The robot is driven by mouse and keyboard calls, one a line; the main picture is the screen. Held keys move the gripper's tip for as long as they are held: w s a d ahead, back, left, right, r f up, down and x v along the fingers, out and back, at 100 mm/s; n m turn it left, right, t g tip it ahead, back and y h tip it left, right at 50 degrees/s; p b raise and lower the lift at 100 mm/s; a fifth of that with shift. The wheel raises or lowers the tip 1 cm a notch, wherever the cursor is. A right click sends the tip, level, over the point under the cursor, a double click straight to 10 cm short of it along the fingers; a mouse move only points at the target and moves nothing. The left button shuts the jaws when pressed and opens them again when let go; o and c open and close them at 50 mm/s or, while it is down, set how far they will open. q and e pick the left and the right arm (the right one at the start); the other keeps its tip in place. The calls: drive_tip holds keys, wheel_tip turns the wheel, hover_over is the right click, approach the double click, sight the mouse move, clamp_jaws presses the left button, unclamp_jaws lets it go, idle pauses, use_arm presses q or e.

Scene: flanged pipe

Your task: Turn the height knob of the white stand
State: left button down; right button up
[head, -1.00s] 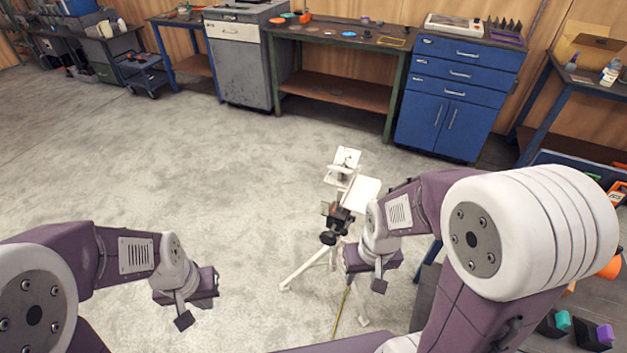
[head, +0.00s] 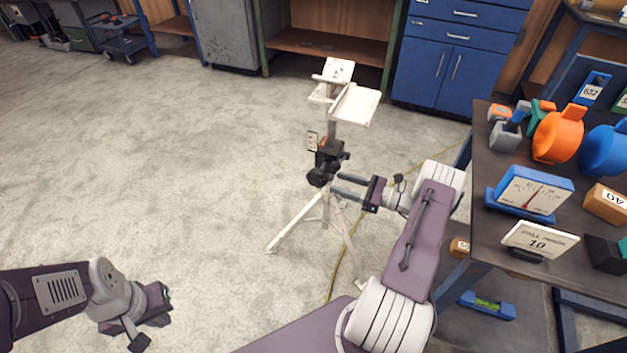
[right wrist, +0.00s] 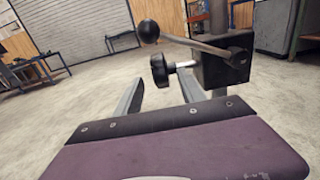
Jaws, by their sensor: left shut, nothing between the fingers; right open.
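The white stand (head: 325,208) is a tripod with a white tray and a small tilted plate at its top. A black block with dark knobs sits on its column below the tray. The black knob (right wrist: 159,70) on a pale shaft shows in the right wrist view, beside a black ball-ended lever (right wrist: 195,44). It also shows at the block in the head view (head: 318,178). My right gripper (head: 340,187) is open and empty, its fingers pointing at the knob from the right, just short of it. My left gripper (head: 162,306) is shut and empty, low at the left.
A dark workbench (head: 480,190) at the right carries a blue scale (head: 535,190), orange and blue round items and a card. Blue cabinets (head: 450,60) stand behind. A yellow line runs on the floor by the stand. Open floor lies to the left.

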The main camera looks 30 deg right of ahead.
sight(317, 176)
drive_tip(key=b+x, duration=0.1)
drive_tip(key=x, duration=0.7)
drive_tip(key=shift+w+a, duration=0.15)
drive_tip(key=shift+a, duration=0.05)
drive_tip(key=shift+c, duration=0.4)
clamp_jaws()
